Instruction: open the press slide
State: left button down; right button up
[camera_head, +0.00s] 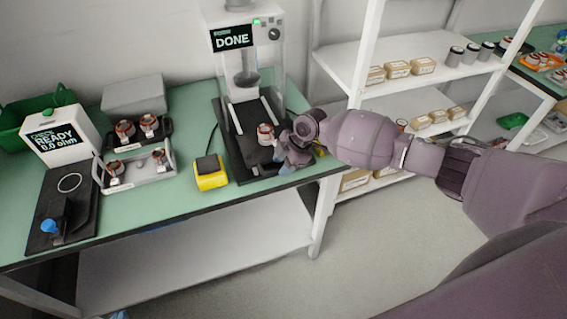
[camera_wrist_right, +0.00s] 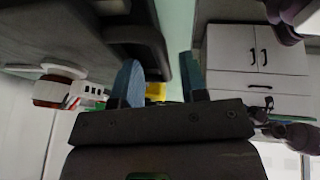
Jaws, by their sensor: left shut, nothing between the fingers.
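The press (camera_head: 246,75) stands at the back of the green bench, its screen reading DONE. Its dark slide (camera_head: 243,148) carries a copper-wound stator (camera_head: 265,138) in front of the clear guard, forward of the ram. My right gripper (camera_head: 283,168) is at the slide's front right, low beside the stator, partly hidden by its own wrist. In the right wrist view its two blue fingers (camera_wrist_right: 161,85) stand apart beside a dark press part; whether they straddle a handle is unclear. The stator (camera_wrist_right: 60,88) shows at left there. Only a blue tip of my left gripper (camera_head: 120,314) shows at the bottom edge.
A yellow box (camera_head: 211,175) with a dark top stands just left of the press. Further left are trays of stators (camera_head: 138,170) and a tester (camera_head: 62,138) reading READY. White shelves (camera_head: 345,60) with boxes stand close on the right.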

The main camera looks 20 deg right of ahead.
jog(key=v, duration=1)
jog(key=shift+d+r, duration=0.15)
jog(key=shift+r, duration=0.2)
dwell(0.3)
jog(key=w+a+r+m+t+y, duration=0.2)
jog(key=w+a+r+m+t, duration=0.25)
jog(key=m+t, duration=0.35)
jog(key=s+d+f+m+h, duration=0.2)
jog(key=s+f, duration=0.4)
jog(key=s, duration=0.4)
jog(key=s+d+f+m+t+h, duration=0.1)
jog(key=s+d+f+m, duration=0.3)
jog(key=s, duration=0.6)
jog(key=s+d+f+m+t+h, duration=0.1)
jog(key=s+d+f+m+h, duration=0.2)
jog(key=s+f, duration=0.6)
jog(key=shift+s+d+m+h, duration=0.25)
jog(key=shift+s+m+h, duration=0.2)
jog(key=shift+s, duration=0.5)
